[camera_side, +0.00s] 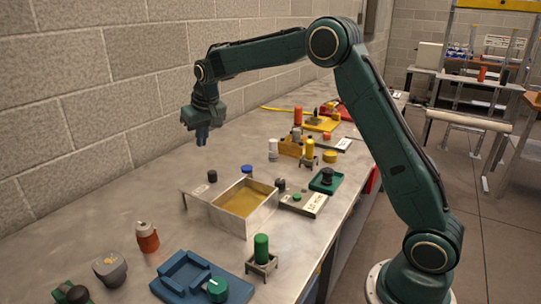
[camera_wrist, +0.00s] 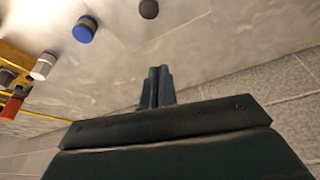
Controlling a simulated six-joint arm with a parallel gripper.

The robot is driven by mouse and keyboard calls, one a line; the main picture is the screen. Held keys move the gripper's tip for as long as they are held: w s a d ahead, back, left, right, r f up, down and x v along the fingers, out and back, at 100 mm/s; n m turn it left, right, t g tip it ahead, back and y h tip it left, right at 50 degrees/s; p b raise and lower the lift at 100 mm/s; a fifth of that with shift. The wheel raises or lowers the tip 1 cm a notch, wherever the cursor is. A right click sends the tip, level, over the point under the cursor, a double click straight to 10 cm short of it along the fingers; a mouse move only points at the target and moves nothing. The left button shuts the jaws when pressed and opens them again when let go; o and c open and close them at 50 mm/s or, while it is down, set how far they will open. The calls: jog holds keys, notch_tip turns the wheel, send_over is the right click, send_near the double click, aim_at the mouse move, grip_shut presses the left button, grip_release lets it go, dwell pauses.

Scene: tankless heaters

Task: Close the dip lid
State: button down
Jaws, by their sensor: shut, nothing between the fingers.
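An open metal box (camera_side: 262,219) with amber content inside stands mid-bench in the side view; it looks like the dip tank. A thin grey plate (camera_side: 196,191) with a dark knob (camera_side: 212,176) lies at its left, apparently the lid, leaving the box's top uncovered. In the wrist view a dark knob (camera_wrist: 148,8) shows at the top edge, on a faint grey plate. My gripper (camera_side: 202,143) hangs above the bench near the wall, above and behind the plate, touching nothing. Its fingers (camera_wrist: 158,72) are shut and empty in the wrist view.
A blue-capped cylinder (camera_side: 246,169) stands behind the box. A labelled plate (camera_side: 306,204) with a green knob lies to its right. A green cylinder (camera_side: 261,248) and blue fixture (camera_side: 190,276) stand in front. The block wall (camera_side: 80,110) borders the bench; bare bench lies between.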

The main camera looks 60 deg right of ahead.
send_over(206, 176)
jog(key=w, duration=0.2)
jog(key=f, duration=0.7)
jog(key=shift+d+f, duration=0.25)
jog(key=shift+f, duration=0.05)
jog(key=shift+s+a, duration=0.25)
jog(key=shift+s, duration=0.7)
jog(key=shift+s+a, duration=0.25)
jog(key=shift+s, duration=0.65)
jog(key=shift+s, duration=0.15)
jog(key=s, duration=1.2)
jog(key=shift+f, duration=0.1)
jog(key=shift+w, duration=0.1)
